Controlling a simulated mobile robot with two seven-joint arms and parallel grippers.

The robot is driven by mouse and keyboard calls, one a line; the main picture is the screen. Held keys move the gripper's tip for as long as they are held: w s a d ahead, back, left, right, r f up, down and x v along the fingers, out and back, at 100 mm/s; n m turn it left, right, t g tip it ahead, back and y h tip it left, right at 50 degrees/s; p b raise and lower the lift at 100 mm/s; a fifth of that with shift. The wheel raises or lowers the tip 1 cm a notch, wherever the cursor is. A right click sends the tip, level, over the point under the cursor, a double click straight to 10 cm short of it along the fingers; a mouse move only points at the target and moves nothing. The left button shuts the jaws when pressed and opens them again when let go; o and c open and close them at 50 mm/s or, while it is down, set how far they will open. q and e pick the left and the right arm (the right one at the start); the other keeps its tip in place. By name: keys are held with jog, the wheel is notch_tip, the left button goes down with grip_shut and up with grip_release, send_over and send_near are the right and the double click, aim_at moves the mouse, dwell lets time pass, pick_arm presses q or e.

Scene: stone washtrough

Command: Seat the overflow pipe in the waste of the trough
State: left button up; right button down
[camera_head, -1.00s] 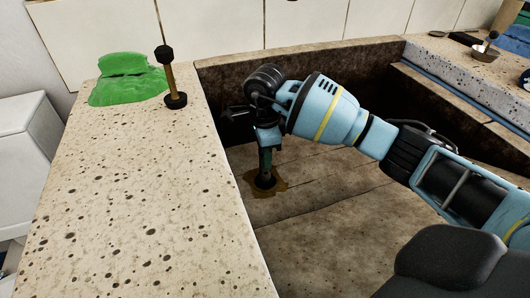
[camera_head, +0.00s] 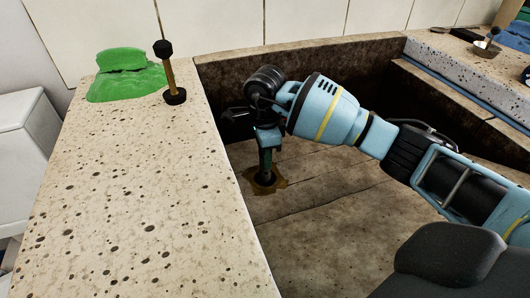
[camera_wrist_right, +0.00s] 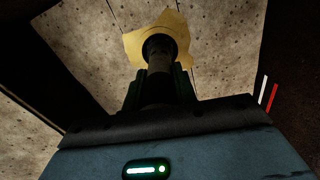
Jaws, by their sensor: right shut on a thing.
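My right gripper (camera_head: 266,150) points down into the trough (camera_head: 330,215) and is shut on a dark, slim pipe, which I take as the overflow pipe (camera_wrist_right: 159,66). The pipe stands roughly upright between the fingers. Its lower end is at a dark round ring, the waste (camera_head: 264,182), in the trough floor. A ragged yellow-brown patch (camera_wrist_right: 180,26) surrounds the ring. The fingers and the wrist hide much of the pipe, and I cannot tell how deep its end sits. My left gripper is not in view.
On the speckled left ledge (camera_head: 120,190) stand a green lump (camera_head: 128,80) and a yellow-brown rod with black ends (camera_head: 169,75). The trough's walls rise close behind and left of the gripper.

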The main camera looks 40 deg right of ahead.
jog(key=shift+f, duration=0.15)
jog(key=shift+c, duration=1.2)
grip_release()
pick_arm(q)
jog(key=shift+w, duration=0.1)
pick_arm(e)
jog(key=shift+r+p, duration=2.65)
jog(key=shift+r, duration=1.7)
jog(key=shift+r+p, duration=0.4)
jog(key=shift+r, duration=0.3)
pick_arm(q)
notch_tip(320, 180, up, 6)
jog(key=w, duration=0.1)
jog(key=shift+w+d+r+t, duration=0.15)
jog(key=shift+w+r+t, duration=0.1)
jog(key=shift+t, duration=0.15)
